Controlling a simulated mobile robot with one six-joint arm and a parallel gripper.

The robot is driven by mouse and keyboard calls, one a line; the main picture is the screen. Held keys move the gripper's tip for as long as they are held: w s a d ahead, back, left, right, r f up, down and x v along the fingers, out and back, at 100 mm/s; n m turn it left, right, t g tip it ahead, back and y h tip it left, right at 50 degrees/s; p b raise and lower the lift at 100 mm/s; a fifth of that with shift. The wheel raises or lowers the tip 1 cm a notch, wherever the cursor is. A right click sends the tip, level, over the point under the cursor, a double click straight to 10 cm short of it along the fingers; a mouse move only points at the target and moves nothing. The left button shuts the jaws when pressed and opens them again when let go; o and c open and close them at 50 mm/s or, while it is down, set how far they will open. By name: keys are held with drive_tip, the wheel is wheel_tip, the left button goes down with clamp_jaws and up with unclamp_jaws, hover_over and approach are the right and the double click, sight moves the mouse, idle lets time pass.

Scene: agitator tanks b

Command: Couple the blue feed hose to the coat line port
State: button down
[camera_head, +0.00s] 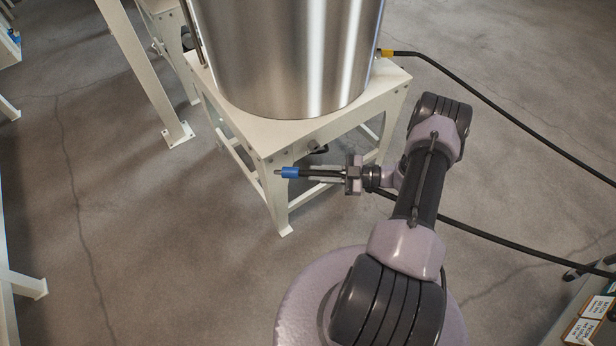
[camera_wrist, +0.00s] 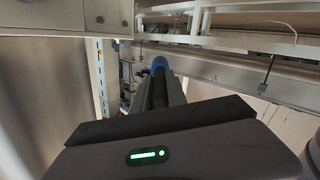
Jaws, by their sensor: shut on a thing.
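The blue feed hose shows as a black hose end with a blue collar (camera_head: 290,172) and a short metal tip pointing left. My gripper (camera_head: 322,173) is shut on the black part just behind the collar and holds it in the air, roughly level, at the front of the cream tank stand. In the wrist view the blue collar (camera_wrist: 159,63) sticks out beyond the fingers, pointing away from the camera. Black hose trails behind the gripper to the lower right. I cannot make out which fitting is the coat line port; no label is readable. The tip touches nothing that I can see.
A steel tank (camera_head: 285,55) stands on the cream stand (camera_head: 345,122). A yellow-collared fitting (camera_head: 386,53) at its right side carries another black hose (camera_head: 480,97). A cream post (camera_head: 150,75) stands at left. Boxes (camera_head: 590,325) lie at lower right.

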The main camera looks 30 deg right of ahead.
drive_tip(key=s+d+f+m+t+h+b, duration=0.1)
drive_tip(key=s+d+f+m+t+h, duration=0.3)
drive_tip(key=d+f+m+t+h, duration=0.3)
drive_tip(key=d+f+m+h, duration=0.2)
drive_tip(key=d+f+h, duration=0.2)
drive_tip(key=h, duration=0.1)
drive_tip(key=shift+s+f+m+t, duration=0.15)
drive_tip(key=shift+f+m+t, duration=0.15)
drive_tip(key=shift+f, duration=0.1)
drive_tip(key=shift+b, duration=0.4)
drive_tip(key=shift+w+a+b, duration=0.15)
drive_tip(key=shift+w+b, duration=0.55)
drive_tip(key=shift+w, duration=0.7)
drive_tip(key=shift+w+a+b, duration=0.1)
drive_tip(key=shift+w+b, duration=0.6)
drive_tip(key=shift+w, duration=0.65)
